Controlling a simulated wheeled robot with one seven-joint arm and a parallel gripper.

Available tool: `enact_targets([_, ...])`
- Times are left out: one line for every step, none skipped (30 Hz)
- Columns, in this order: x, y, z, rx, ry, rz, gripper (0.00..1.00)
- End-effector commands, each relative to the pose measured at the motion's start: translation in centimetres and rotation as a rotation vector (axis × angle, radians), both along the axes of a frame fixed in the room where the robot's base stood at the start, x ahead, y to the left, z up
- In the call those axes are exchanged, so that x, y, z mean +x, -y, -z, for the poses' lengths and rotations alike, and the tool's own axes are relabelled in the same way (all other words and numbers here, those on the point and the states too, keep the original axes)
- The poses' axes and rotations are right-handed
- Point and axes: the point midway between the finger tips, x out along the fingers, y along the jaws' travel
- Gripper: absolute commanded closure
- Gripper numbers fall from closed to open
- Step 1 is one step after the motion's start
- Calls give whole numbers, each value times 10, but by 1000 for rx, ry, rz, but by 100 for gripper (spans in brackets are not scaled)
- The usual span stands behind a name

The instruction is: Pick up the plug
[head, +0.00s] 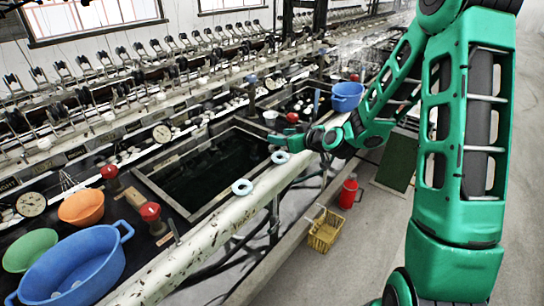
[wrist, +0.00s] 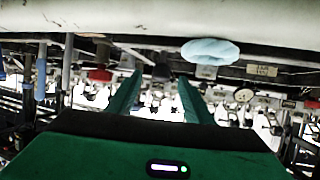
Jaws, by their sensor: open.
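Two small pale-blue ring-shaped pieces lie on the long pale ledge (head: 205,222) in the head view: a nearer one (head: 242,187) and a farther one (head: 280,157). I cannot tell for sure which thing is the plug; these pieces may be it. My gripper (head: 277,141) is just beyond and above the farther piece. In the wrist view my gripper (wrist: 158,84) has its two green fingers spread apart with nothing between them. One pale-blue piece (wrist: 210,51) shows in that view, up and right of the fingers, against the ledge (wrist: 120,18).
Dark basins (head: 205,170) lie left of the ledge. A large blue bowl (head: 75,265), an orange bowl (head: 82,207) and a green bowl (head: 30,250) stand at lower left. Another blue basin (head: 347,96) is behind. A yellow crate (head: 325,230) and red bucket (head: 348,193) are below right.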

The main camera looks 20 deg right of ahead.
Motion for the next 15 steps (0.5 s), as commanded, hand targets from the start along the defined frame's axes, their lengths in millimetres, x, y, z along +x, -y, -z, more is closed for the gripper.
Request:
enact_targets([2, -1, 1, 0, 0, 0, 53])
enact_targets([3, -1, 1, 0, 0, 0, 53])
enact_targets([6, -2, 2, -1, -1, 0, 53])
enact_targets([8, -4, 3, -1, -1, 0, 53])
enact_targets([11, -6, 5, -1, -1, -1, 53])
enact_targets([16, -9, 6, 0, 0, -3, 53])
enact_targets([20, -11, 8, 0, -1, -3, 53])
enact_targets([24, -13, 9, 0, -1, -3, 53])
enact_targets([29, -15, 11, 0, 0, -3, 53])
enact_targets([32, -16, 13, -1, -1, -2, 53])
enact_targets([35, -17, 14, 0, -1, -2, 53])
enact_targets([39, -18, 15, 0, 0, -2, 53])
enact_targets([42, -19, 16, -1, -1, -2, 53])
enact_targets([43, -20, 17, -1, -1, -1, 53])
enact_targets([45, -20, 18, -2, -2, 0, 53])
